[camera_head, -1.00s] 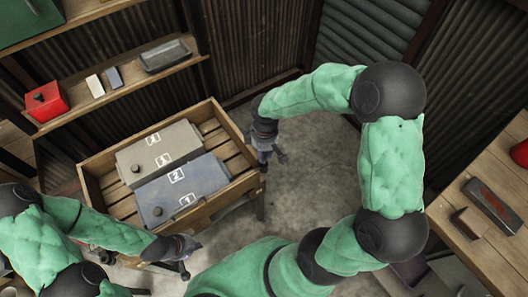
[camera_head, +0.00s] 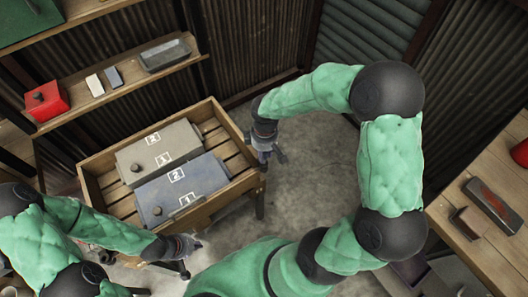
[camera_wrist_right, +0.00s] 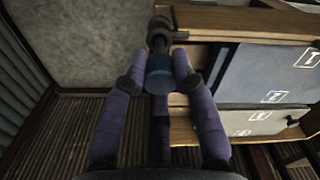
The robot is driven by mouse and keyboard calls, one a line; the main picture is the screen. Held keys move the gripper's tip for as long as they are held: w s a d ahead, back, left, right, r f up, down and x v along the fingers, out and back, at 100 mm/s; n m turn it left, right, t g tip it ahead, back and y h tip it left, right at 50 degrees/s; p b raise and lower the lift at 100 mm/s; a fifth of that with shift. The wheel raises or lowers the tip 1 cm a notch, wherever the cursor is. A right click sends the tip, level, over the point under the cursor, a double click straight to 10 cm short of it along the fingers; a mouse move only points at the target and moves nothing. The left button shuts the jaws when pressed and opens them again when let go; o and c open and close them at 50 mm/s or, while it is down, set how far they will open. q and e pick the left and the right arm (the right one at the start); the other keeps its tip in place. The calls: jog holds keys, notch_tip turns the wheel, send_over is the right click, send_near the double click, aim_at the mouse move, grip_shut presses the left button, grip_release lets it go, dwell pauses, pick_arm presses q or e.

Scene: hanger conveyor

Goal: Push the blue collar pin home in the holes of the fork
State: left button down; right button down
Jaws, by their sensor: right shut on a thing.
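The blue collar pin (camera_wrist_right: 159,73) shows in the right wrist view as a short blue cylinder between the fingers of my right gripper (camera_wrist_right: 158,84). The gripper is shut on it. A dark metal part, seemingly the fork (camera_wrist_right: 158,33), lies directly beyond the pin's far end, beside the wooden crate. How deep the pin sits in the holes is hidden. In the head view my right gripper (camera_head: 272,158) points down at the crate's right side, and pin and fork are too small to make out. My left gripper (camera_head: 188,255) is by the crate's front edge, fingers apart, apparently empty.
The slatted wooden crate (camera_head: 88,186) holds a grey box (camera_head: 180,137) and a blue-grey box (camera_head: 205,178), both with numbered labels. A shelf (camera_head: 130,88) with a red box (camera_head: 46,102) stands behind. A workbench (camera_head: 480,240) is at right. Bare floor (camera_head: 320,160) lies right of the crate.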

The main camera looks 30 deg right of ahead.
jog(key=shift+f+b, duration=0.3)
jog(key=shift+f, duration=0.2)
dwell(0.3)
dwell(1.3)
jog(key=shift+f, duration=0.65)
dwell(0.7)
dwell(1.2)
jog(key=shift+f+b, duration=0.55)
jog(key=shift+f, duration=0.4)
dwell(2.4)
